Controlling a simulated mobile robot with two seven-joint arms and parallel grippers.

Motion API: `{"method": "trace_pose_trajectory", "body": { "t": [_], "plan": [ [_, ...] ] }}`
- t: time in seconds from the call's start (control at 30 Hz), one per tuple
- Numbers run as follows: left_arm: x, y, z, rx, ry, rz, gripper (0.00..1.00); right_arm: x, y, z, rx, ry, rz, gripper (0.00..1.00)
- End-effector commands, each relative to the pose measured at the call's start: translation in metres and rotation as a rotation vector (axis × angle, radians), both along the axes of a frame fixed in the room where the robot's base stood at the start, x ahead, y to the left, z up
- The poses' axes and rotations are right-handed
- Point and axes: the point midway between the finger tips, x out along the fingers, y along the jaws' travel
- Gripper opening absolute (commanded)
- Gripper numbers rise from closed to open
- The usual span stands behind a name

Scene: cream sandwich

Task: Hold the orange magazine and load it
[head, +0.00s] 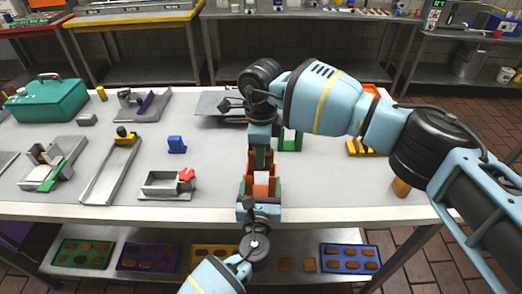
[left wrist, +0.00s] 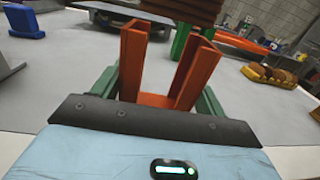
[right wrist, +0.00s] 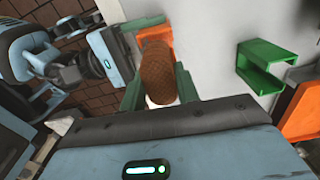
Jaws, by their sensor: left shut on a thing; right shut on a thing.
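The orange magazine (head: 262,188) is an upright, open-fronted channel near the front edge of the table. My left gripper (head: 260,192) is shut on it, with green fingers on both sides, and its two orange walls (left wrist: 190,80) rise between those fingers in the left wrist view. My right gripper (head: 261,157) points down just above the magazine. It is shut on a brown stack of biscuits (right wrist: 157,72), which also shows over the magazine's top in the left wrist view (left wrist: 188,10). Whether the stack's lower end is inside the magazine is hard to tell.
A green open frame (head: 290,140) stands behind the magazine. Yellow-brown pieces (head: 358,148) lie to the right under my right arm. A grey box with a red knob (head: 168,186), a blue block (head: 177,145) and a long grey chute (head: 110,175) stand left. Biscuit trays (head: 350,258) sit on the lower shelf.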

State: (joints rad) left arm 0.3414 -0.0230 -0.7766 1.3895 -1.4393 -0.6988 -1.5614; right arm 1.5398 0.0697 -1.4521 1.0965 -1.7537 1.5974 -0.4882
Motion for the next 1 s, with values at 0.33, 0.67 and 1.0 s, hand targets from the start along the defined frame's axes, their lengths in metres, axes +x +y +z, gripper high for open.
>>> {"method": "trace_pose_trajectory", "body": {
  "t": [0.33, 0.67, 1.0],
  "plan": [
    [0.000, 0.000, 0.000, 0.000, 0.000, 0.000, 0.46, 0.000, 0.000, -0.003, 0.000, 0.000, 0.000, 0.05],
    [0.000, 0.000, 0.000, 0.000, 0.000, 0.000, 0.46, 0.000, 0.000, -0.010, -0.001, 0.000, 0.000, 0.05],
    [0.000, 0.000, 0.000, 0.000, 0.000, 0.000, 0.46, 0.000, 0.000, -0.017, 0.000, 0.000, -0.001, 0.05]
  ]
}}
